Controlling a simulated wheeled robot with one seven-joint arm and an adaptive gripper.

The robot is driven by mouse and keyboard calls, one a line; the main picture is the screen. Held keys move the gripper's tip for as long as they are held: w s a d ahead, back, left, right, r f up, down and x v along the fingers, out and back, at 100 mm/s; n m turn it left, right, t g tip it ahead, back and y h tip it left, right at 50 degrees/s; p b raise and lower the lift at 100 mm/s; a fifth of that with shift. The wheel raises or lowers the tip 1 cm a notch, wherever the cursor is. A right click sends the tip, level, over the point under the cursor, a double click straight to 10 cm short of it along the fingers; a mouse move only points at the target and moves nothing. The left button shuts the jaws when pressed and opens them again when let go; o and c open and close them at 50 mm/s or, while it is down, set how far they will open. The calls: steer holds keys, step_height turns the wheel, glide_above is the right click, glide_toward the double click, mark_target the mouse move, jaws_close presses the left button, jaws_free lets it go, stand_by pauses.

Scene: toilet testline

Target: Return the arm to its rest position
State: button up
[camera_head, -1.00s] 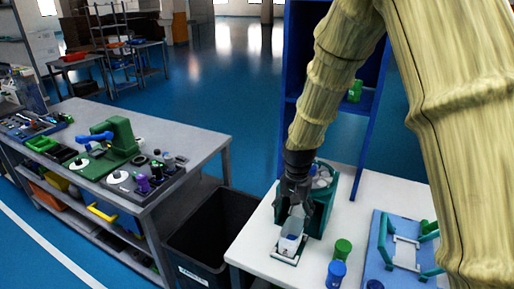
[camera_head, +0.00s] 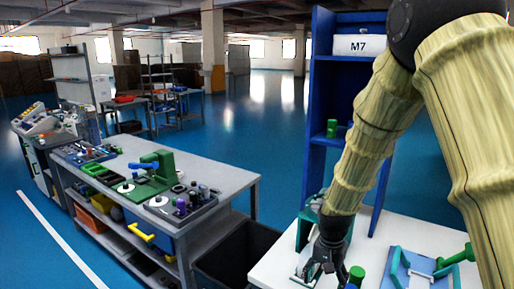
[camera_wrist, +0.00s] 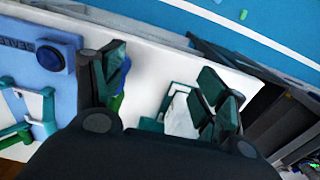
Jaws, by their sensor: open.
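My arm reaches down from the upper right in the head view, in a yellowish ribbed cover. My gripper (camera_head: 318,268) is low over the white table (camera_head: 268,272), near the bottom edge of the picture. In the wrist view my gripper (camera_wrist: 168,85) has its dark teal fingers spread apart. Between them, beyond the fingertips, a white piece (camera_wrist: 181,118) sits in a teal-framed holder on the white table. Nothing is visibly gripped. In the head view my gripper partly hides that holder.
A green cylinder (camera_head: 357,274) and a blue fixture (camera_head: 412,270) lie right of my gripper. A black bin (camera_head: 238,252) and grey workbench (camera_head: 228,182) are left. Blue floor is open behind.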

steer(key=s+d+f+n, duration=0.1)
steer(key=s+f, duration=0.5)
steer(key=f, duration=0.4)
steer(key=s+f+n, duration=0.2)
steer(key=s+f, duration=0.4)
steer(key=f, duration=0.4)
steer(key=s+d+f+n, duration=0.1)
steer(key=s+f, duration=0.4)
steer(key=s, duration=0.6)
steer(key=s+d+f+n, duration=0.1)
steer(key=s+f, duration=0.4)
steer(key=s, duration=0.7)
steer(key=shift+n, duration=0.6)
